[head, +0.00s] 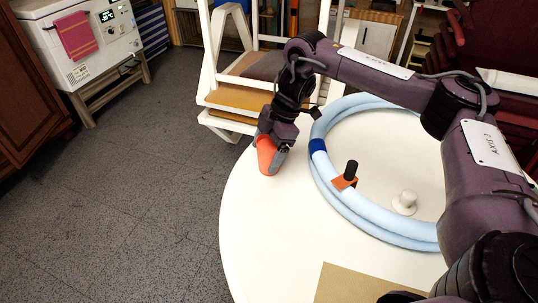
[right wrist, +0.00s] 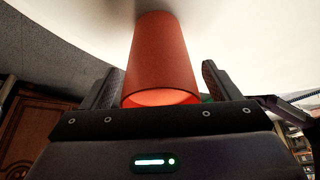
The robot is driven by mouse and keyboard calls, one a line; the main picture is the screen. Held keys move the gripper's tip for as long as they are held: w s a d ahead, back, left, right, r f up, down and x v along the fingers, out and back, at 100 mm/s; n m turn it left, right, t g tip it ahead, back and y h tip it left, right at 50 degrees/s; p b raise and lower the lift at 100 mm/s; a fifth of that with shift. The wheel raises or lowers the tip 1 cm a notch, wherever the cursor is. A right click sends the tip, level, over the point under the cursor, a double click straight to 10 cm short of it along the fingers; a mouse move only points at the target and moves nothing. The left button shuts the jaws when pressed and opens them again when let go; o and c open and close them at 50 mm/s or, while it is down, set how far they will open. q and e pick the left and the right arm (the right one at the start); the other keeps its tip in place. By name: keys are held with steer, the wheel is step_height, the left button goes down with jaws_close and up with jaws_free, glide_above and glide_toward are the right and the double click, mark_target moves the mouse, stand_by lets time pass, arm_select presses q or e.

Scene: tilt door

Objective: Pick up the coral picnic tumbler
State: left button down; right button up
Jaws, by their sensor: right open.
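The coral tumbler (head: 265,154) stands near the far left edge of the round white table (head: 255,222). My right gripper (head: 271,148) is down at it, with the tumbler between its fingers in the head view. In the right wrist view the tumbler (right wrist: 161,60) sits between the two open fingers of my right gripper (right wrist: 160,85), its open rim towards the palm. A gap shows between the tumbler and the right finger; the left finger is close to its side. My left gripper is not in view.
A light blue hose ring (head: 324,180) lies on the table, right of the tumbler. Inside it are a black-knobbed orange piece (head: 345,181) and a white knob (head: 405,202). A tan board (head: 360,285) lies at the near edge. A white-framed chair (head: 235,105) stands behind.

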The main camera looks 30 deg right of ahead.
steer(key=c, duration=1.1)
steer(key=shift+r, duration=0.1)
